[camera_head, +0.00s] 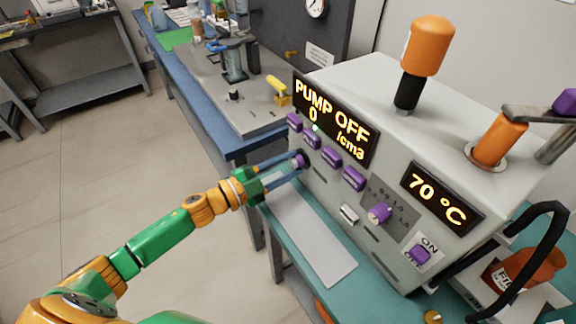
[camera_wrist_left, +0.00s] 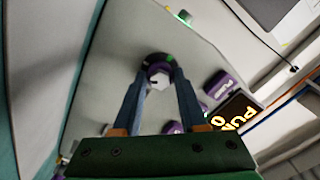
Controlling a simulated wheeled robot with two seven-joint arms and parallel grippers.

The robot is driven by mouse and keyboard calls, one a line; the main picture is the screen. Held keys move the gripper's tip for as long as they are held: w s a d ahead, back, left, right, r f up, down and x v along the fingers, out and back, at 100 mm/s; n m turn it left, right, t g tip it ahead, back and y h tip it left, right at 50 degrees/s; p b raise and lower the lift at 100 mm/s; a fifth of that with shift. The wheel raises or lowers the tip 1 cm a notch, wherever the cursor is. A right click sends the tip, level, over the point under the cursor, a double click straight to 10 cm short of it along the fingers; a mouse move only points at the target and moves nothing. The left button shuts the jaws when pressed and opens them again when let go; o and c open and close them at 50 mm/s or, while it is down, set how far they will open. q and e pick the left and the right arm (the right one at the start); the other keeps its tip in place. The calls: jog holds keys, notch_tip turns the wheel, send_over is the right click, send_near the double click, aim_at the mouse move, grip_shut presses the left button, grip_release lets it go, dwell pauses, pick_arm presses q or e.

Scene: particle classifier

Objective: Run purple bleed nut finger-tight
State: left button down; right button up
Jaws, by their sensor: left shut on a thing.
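The purple bleed nut (camera_head: 302,159) is on the left end of the grey machine's front panel, below the row of purple buttons. In the wrist view the fingertips of the left gripper (camera_wrist_left: 159,80) are closed against the nut's sides. The fingers partly hide the nut in the head view. My right gripper is not in view.
The grey machine (camera_head: 365,85) has a "PUMP OFF 0 /cm3" display (camera_head: 333,121), a "70 °C" display (camera_head: 441,197), purple buttons (camera_head: 331,156), a purple selector knob (camera_head: 380,213) and an ON/OFF switch (camera_head: 419,254). A blue bench (camera_head: 190,95) stands behind. The floor to the left is clear.

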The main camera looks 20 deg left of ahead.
pick_arm(q)
jog(key=m, duration=0.3)
jog(key=shift+f+m+b, duration=0.1)
jog(key=shift+m+b, duration=0.6)
jog(key=shift+m, duration=1.4)
jog(key=shift+c, duration=2.2)
grip_release()
jog(key=shift+a, duration=0.1)
jog(key=b+v, duration=0.1)
jog(key=v, duration=0.5)
jog(key=shift+s, duration=0.1)
jog(key=shift+s+a, duration=0.35)
jog(key=shift+s, duration=0.05)
